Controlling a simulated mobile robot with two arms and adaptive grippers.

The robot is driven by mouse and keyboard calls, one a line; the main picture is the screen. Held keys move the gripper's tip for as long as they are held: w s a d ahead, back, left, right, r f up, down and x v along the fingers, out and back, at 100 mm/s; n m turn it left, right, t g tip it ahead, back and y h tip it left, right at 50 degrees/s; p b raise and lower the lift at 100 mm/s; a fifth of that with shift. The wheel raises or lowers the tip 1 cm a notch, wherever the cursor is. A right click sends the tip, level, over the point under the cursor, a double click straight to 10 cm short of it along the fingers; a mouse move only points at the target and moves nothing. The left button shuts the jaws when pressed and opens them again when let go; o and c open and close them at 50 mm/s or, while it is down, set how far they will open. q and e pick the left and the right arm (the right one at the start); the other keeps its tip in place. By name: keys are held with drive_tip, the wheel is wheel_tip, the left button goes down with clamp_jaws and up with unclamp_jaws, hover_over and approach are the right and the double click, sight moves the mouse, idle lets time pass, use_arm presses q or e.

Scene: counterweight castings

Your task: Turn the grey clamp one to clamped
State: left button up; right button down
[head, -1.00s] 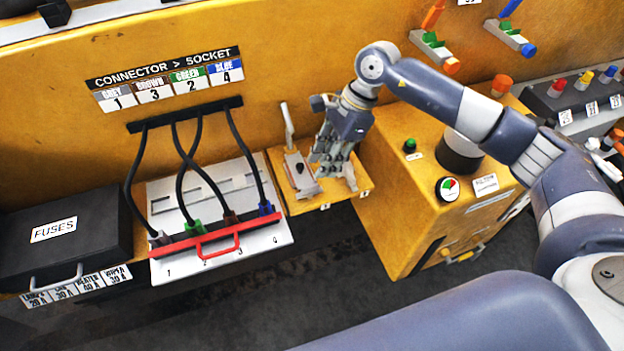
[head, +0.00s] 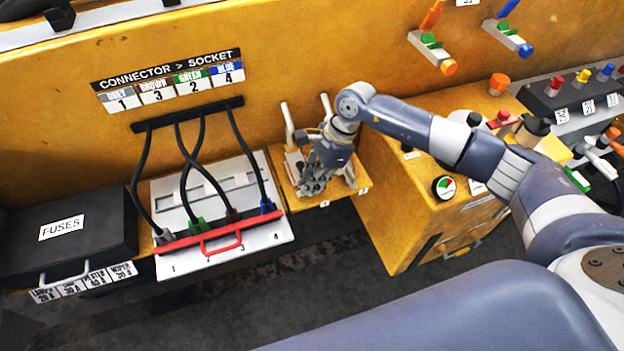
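Grey clamp one (head: 287,122) stands on a small yellow shelf (head: 310,202), its pale lever pointing up. The lower part of the clamp is partly hidden by my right gripper. My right gripper (head: 312,186) points down over the shelf, just right of clamp one's lever and in front of its base. Its fingers overlap in this view, so I cannot tell how far open they are or whether they touch the clamp. A second grey clamp (head: 326,106) with an upright lever is just behind and right of the gripper, largely hidden. My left gripper is out of view.
A white socket panel (head: 265,236) with a red handle bar (head: 222,243) and plugged cables is left of the shelf. A black fuse box (head: 75,235) is farther left. A yellow cabinet (head: 400,200) with a gauge stands right of the shelf, under my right arm.

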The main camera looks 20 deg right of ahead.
drive_tip(key=shift+m, duration=0.3)
drive_tip(key=m+t+b, duration=0.1)
drive_tip(key=m, duration=0.1)
drive_tip(key=m+t+b, duration=0.1)
drive_tip(key=m, duration=0.1)
drive_tip(key=shift+s+f+b, duration=0.15)
drive_tip(key=shift+b, duration=0.25)
drive_tip(key=m+t+h+b, duration=0.1)
drive_tip(key=m+b, duration=0.1)
drive_tip(key=m, duration=0.2)
drive_tip(key=shift+s+a, duration=0.1)
drive_tip(key=shift+a, duration=0.05)
drive_tip(key=m+h+b, duration=0.1)
drive_tip(key=m+b, duration=0.1)
drive_tip(key=m+t+b, duration=0.1)
drive_tip(key=m+b, duration=0.1)
drive_tip(key=m, duration=0.1)
drive_tip(key=shift+a+h+b, duration=0.15)
drive_tip(key=shift+h+b, duration=0.25)
drive_tip(key=shift+m+t+h+b, duration=0.2)
drive_tip(key=shift+m+h+b, duration=0.2)
drive_tip(key=shift+m+b, duration=0.45)
drive_tip(key=shift+m+t+h+b, duration=0.2)
drive_tip(key=shift+m+h+b, duration=0.2)
drive_tip(key=shift+m, duration=0.85)
drive_tip(key=shift+r, duration=0.2)
drive_tip(key=c, duration=1.7)
unclamp_jaws()
